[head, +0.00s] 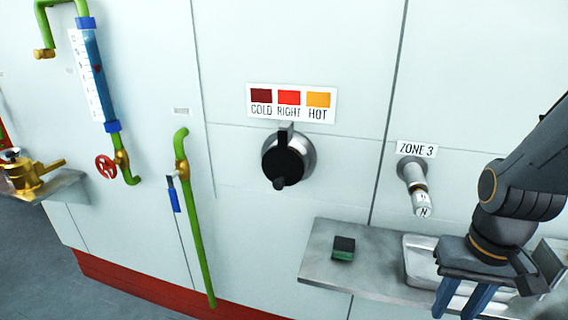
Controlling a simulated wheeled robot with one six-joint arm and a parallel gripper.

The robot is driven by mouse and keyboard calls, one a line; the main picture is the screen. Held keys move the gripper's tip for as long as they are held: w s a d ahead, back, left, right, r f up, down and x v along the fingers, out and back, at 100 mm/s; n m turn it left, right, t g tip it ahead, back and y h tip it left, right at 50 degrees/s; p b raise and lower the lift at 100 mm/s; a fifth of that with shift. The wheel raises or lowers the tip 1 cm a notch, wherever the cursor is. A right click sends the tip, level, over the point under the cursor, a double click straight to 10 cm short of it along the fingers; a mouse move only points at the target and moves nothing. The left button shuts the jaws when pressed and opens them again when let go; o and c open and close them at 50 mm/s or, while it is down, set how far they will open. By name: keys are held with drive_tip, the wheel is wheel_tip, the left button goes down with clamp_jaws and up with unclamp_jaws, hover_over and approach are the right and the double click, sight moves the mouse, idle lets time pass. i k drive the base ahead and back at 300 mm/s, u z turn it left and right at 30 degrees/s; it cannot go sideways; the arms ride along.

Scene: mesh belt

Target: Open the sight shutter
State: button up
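The sight shutter (283,164) is a black round cover with a small knob at its lower edge. It hangs from a black hinge piece on a round metal sight port (309,152) in the pale wall. It covers most of the port's face; only the metal rim shows, mainly at the right. My gripper (458,305) is at the lower right, over the shelf, well apart from the shutter. Its two blue fingers point down with a gap between them and nothing seen held. The fingertips are near the bottom picture edge.
A colour label (291,103) reading COLD, RIGHT, HOT is above the port. A ZONE 3 fitting (412,176) sticks out to its right. A metal shelf (325,262) below holds a dark green-sided block (343,248) and a tray (420,262). Green pipes (194,220) stand left.

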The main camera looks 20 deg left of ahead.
sight(283, 166)
drive_tip(key=u, duration=1.15)
drive_tip(key=k, duration=0.25)
drive_tip(key=u, duration=0.05)
